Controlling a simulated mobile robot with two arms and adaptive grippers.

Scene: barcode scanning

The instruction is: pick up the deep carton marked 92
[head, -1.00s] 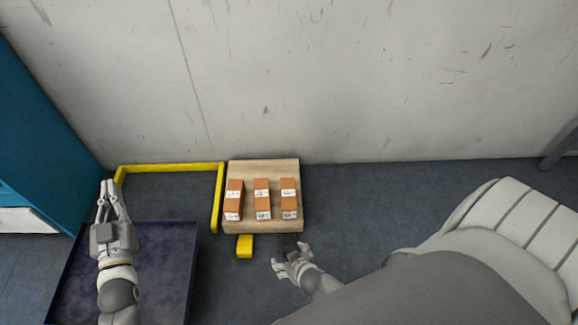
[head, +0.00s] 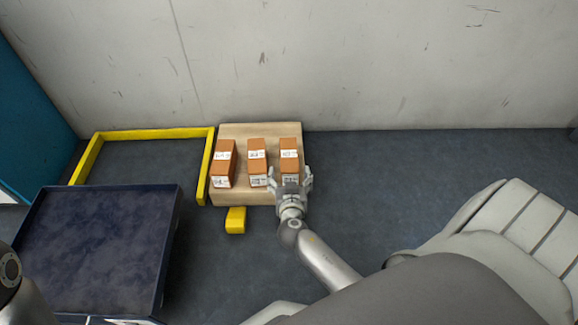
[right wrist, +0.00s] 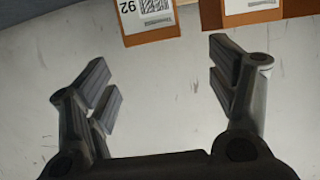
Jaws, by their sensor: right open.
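The middle carton (head: 257,169) is just left of the gripper. In the right wrist view a carton labelled 92 (right wrist: 151,41) is at the top, just beyond the open, empty fingers (right wrist: 162,72). It appears to be the right carton. My left gripper is out of view.
The left carton (head: 224,171) stands on the same board. A yellow frame (head: 150,134) is to its left, and a small yellow block (head: 236,220) is in front. A dark tray-like table (head: 95,245) fills the lower left. Floor right of the board is clear.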

